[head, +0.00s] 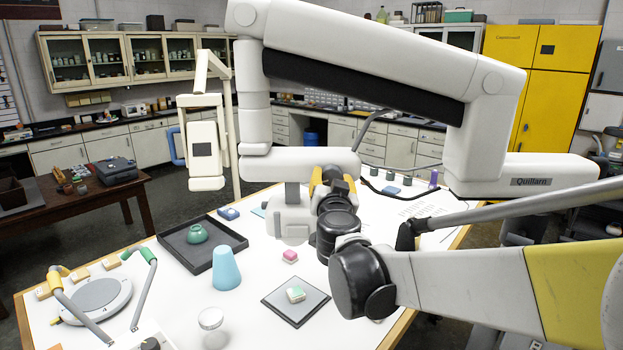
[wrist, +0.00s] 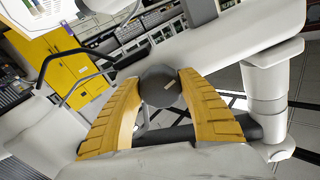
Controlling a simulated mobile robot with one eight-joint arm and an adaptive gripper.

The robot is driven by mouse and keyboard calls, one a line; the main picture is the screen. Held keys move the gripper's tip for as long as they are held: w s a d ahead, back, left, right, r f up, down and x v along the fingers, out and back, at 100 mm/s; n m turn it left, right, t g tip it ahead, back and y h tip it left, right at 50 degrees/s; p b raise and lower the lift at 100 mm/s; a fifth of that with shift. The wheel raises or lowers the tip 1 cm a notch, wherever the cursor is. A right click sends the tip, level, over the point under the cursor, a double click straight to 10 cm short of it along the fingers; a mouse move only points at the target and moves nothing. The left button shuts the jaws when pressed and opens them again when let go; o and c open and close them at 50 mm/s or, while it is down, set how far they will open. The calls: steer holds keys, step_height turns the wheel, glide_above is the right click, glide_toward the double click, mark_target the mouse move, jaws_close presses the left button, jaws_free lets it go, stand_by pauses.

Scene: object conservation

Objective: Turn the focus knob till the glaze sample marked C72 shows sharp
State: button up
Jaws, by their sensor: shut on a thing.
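A dark grey round knob (wrist: 160,88) with a short pale mark sits between the yellow fingers of my gripper (wrist: 161,78) in the wrist view. The fingers are shut on it from both sides. In the head view my gripper (head: 325,180) is at the white microscope head (head: 292,218), and my arm hides the knob. The microscope hangs from a large white jointed arm (head: 400,60) marked Quillarn. Below it, a small pale green and white block (head: 295,294) lies on a dark square plate (head: 312,305). I cannot read any C72 mark on it.
A dark tray (head: 178,255) holds a green pot (head: 197,233). A light blue cup (head: 226,268), a pink block (head: 290,256) and a small white cup (head: 210,318) stand on the white table. A round turntable (head: 97,299) with jointed arms is at front left.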

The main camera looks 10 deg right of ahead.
stand_by(0.3)
steer(key=o, duration=1.2)
steer(key=v, duration=1.2)
